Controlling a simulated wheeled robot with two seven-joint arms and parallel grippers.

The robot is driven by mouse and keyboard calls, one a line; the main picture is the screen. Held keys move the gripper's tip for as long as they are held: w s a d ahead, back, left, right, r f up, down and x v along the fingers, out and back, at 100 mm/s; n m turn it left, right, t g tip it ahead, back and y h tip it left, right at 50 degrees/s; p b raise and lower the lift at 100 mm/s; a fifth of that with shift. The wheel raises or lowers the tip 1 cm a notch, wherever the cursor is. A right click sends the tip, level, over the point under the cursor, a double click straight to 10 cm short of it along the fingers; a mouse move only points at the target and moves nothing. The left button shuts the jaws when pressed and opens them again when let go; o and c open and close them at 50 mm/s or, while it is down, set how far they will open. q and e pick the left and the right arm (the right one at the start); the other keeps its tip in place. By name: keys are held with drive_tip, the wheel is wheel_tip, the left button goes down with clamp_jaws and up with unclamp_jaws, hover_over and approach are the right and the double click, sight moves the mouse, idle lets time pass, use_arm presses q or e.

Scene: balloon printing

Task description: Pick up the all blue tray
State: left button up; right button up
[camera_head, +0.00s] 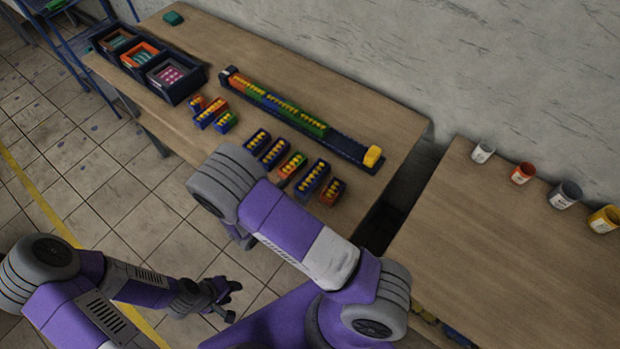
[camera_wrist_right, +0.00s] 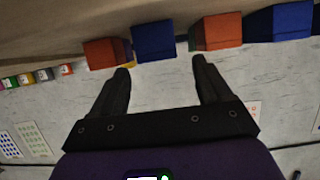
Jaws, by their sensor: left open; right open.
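Small trays holding yellow pieces stand in a row on the wooden table. In the head view, the ones that look blue are a tray at the row's left end (camera_head: 257,141), one beside it (camera_head: 274,152) and a longer one (camera_head: 312,179) farther right. A red-and-green tray (camera_head: 291,166) and an orange-and-blue tray (camera_head: 332,192) stand among them. My right gripper (camera_wrist_right: 162,80) is open and empty in the right wrist view, with a blue tray (camera_wrist_right: 154,41) beyond its fingers. My right forearm hides this gripper in the head view. My left gripper (camera_head: 225,298) is open and empty over the floor.
A long dark rack (camera_head: 345,143) with coloured trays and a yellow end block (camera_head: 373,156) lies behind the row. A dark three-part box (camera_head: 148,62) stands at the left. Several cups (camera_head: 522,173) stand on the right table (camera_head: 500,250), beyond a gap.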

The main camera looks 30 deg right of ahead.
sight(304, 185)
drive_tip(key=x, duration=0.6)
drive_tip(key=shift+d+f, duration=0.2)
drive_tip(key=shift+f, duration=0.15)
drive_tip(key=c, duration=1.1)
wheel_tip(304, 185, up, 10)
drive_tip(key=shift+r+p, duration=0.1)
drive_tip(key=shift+p, duration=0.7)
drive_tip(key=shift+w+d+n+t+y+b, duration=0.15)
drive_tip(key=shift+w+n+t+y+b, duration=0.15)
drive_tip(key=shift+w+n+t, duration=0.35)
drive_tip(key=w+n+t+y, duration=0.1)
drive_tip(key=n, duration=0.1)
drive_tip(key=w+a+n+t+y+b, duration=0.1)
drive_tip(key=w+t+y, duration=0.1)
drive_tip(key=w+n+t+y+b, duration=0.1)
drive_tip(key=w+n+t, duration=0.1)
drive_tip(key=shift+a+f+n+y, duration=0.3)
drive_tip(key=shift+f+n+y, duration=0.05)
drive_tip(key=shift+y, duration=0.05)
drive_tip(key=shift+s+a+f+n+t+y+b, duration=0.15)
drive_tip(key=shift+a+n+t+y+b, duration=0.25)
drive_tip(key=shift+a+n+y, duration=0.75)
drive_tip(key=shift+w+a+f+n+t+y+b, duration=0.1)
drive_tip(key=shift+a+f+n+t+y+b, duration=0.2)
drive_tip(key=shift+a+n+y, duration=0.85)
drive_tip(key=shift+s+a+f+n+t+y+b, duration=0.1)
drive_tip(key=shift+a+f+n+t+y+b, duration=0.25)
drive_tip(key=shift+a+n+y, duration=0.85)
